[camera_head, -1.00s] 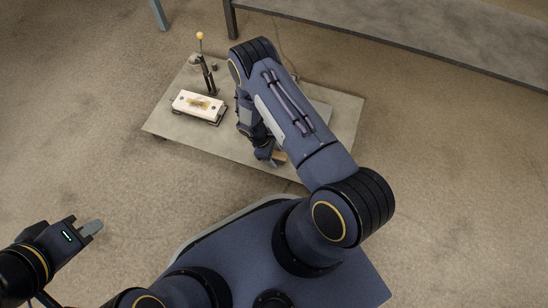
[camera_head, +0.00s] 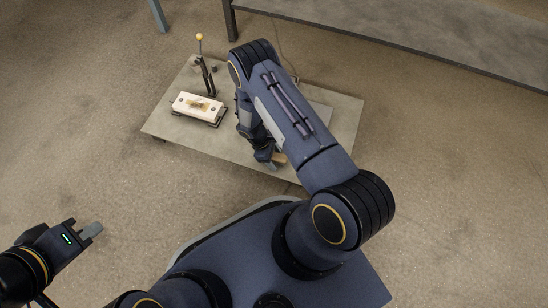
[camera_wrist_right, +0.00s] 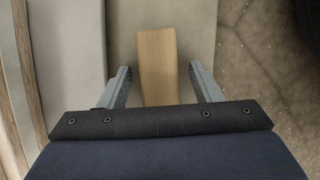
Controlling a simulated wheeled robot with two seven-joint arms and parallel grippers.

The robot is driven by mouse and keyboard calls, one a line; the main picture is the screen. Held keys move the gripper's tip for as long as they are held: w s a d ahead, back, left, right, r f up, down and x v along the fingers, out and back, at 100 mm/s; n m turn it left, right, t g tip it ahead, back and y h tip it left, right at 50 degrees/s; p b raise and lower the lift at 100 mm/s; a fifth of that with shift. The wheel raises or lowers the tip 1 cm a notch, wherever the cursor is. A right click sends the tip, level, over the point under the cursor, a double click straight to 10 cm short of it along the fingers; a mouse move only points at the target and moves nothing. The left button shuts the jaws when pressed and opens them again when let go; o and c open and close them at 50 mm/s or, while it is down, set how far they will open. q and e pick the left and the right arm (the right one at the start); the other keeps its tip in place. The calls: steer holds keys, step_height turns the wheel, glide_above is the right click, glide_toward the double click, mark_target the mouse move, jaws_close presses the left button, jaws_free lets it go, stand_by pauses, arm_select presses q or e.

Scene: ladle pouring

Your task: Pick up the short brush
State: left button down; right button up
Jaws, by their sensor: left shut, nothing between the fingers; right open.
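A light wooden piece (camera_wrist_right: 158,65), which looks like the short brush's handle, lies between the two fingers of my right gripper (camera_wrist_right: 160,88) in the right wrist view. The gripper is open, with a gap on each side of the wood. In the head view only a small tan bit of the brush (camera_head: 279,158) shows beside my right gripper (camera_head: 268,160); my arm hides the rest. The bristles cannot be made out. My left gripper (camera_head: 92,230) is shut and empty at the lower left, away from the low table.
The low grey table (camera_head: 343,125) carries a white block-like mould (camera_head: 198,106) and a lever with a yellow knob (camera_head: 199,37) on its left part. A longer grey table (camera_head: 400,38) stands at the back. Floor around my left gripper is clear.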

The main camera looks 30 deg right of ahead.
mark_target(277, 157)
steer(key=c, duration=1.1)
steer(key=shift+r, duration=0.1)
steer(key=shift+r+p, duration=0.35)
steer(key=shift+p, duration=0.25)
step_height(277, 157, up, 3)
steer(key=shift+w+r+p, duration=0.1)
steer(key=shift+p, duration=0.6)
steer(key=s+a+r+p, duration=0.2)
steer(key=s+r, duration=0.1)
steer(key=s, duration=0.1)
steer(key=s+a+r+p, duration=0.2)
steer(key=s+r, duration=0.1)
steer(key=s, duration=0.1)
steer(key=s+a+r+p, duration=0.2)
steer(key=s+a+r, duration=0.1)
steer(key=s, duration=0.1)
steer(key=shift+s+a+r, duration=0.1)
steer(key=shift+r, duration=0.15)
